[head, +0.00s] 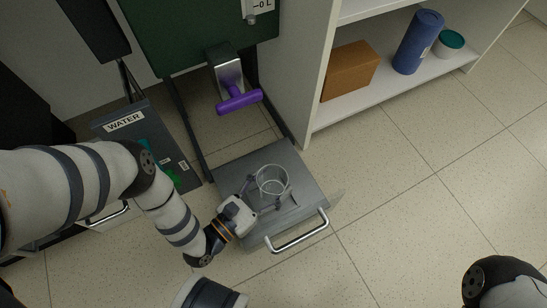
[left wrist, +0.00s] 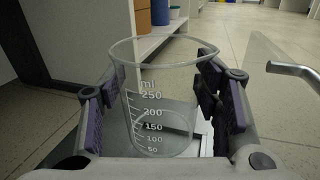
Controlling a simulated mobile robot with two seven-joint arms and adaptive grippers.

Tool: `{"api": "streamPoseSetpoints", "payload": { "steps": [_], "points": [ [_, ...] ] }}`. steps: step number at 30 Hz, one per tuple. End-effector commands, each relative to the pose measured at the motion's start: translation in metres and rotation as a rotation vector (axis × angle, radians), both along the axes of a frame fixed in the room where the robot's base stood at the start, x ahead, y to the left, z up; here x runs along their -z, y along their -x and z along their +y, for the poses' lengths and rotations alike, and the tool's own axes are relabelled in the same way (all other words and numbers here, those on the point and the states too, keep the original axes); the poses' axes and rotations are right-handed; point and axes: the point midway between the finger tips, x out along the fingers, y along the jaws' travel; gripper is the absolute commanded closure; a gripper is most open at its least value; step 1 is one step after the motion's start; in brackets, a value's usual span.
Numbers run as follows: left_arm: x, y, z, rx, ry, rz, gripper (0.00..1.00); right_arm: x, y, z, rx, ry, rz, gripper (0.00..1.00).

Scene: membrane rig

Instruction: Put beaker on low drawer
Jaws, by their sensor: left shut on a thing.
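A clear glass beaker (head: 272,180) with white volume marks is upright over the grey low drawer (head: 306,204) in the head view. My left gripper (head: 263,192) is shut on the beaker, its fingers on either side of the glass. In the left wrist view the beaker (left wrist: 160,100) stands between the purple finger pads. I cannot tell whether the beaker's base touches the drawer surface. The drawer is pulled out near the floor, with a metal handle (head: 298,236) at its front. My right gripper is not in view.
A purple-handled tap (head: 239,101) is on the green rig above and behind the drawer. A white shelf (head: 380,98) at right holds a brown box (head: 349,70) and a blue cylinder (head: 417,42). The floor at right is clear.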

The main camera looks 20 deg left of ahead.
Motion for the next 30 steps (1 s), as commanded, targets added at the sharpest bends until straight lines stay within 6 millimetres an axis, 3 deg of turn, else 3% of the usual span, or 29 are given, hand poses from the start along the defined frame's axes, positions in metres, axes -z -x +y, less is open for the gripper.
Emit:
{"api": "streamPoseSetpoints", "payload": {
  "steps": [1,5,11,21,22,30],
  "points": [
    [0.011,0.0,0.0,0.0,-0.001,0.001,0.72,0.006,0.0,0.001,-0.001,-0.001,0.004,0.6],
    [0.022,0.0,0.0,-0.001,0.0,-0.001,0.72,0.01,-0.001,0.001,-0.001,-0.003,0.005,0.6],
    [0.056,0.0,0.0,-0.001,-0.001,-0.003,0.72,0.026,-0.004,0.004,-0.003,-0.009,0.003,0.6],
    [0.061,0.0,0.0,-0.001,-0.001,0.0,0.72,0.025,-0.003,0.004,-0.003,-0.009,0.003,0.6],
    [0.06,0.0,0.0,-0.001,-0.001,0.0,0.36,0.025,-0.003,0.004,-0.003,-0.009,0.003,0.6],
    [0.06,0.0,0.0,-0.001,-0.001,0.0,0.35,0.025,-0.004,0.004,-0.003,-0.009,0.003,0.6]
  ]
}}
